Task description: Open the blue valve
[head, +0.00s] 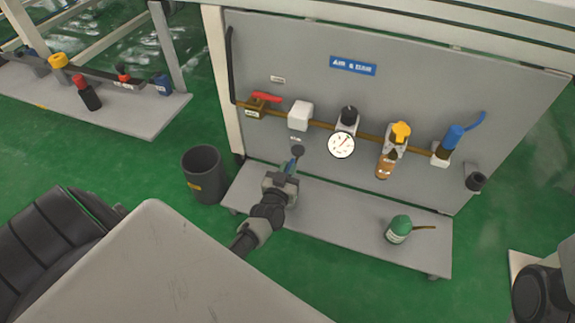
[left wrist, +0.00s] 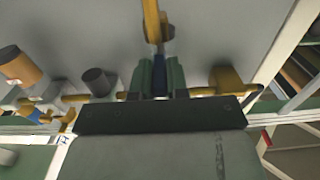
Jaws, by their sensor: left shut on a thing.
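The blue valve (head: 454,137) is at the right end of the brass pipe on the grey panel. Its blue lever (head: 476,122) points up to the right. My left gripper (head: 289,166) is in front of the panel's lower left part, well left of the blue valve and below the white box (head: 300,114). In the head view the held piece is too small to make out.
A red-handled valve (head: 263,98), a round gauge (head: 341,145) and a yellow knob (head: 401,131) line the pipe. A green-topped can (head: 399,228) stands on the low shelf (head: 335,224). A dark bin (head: 204,174) stands left of it.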

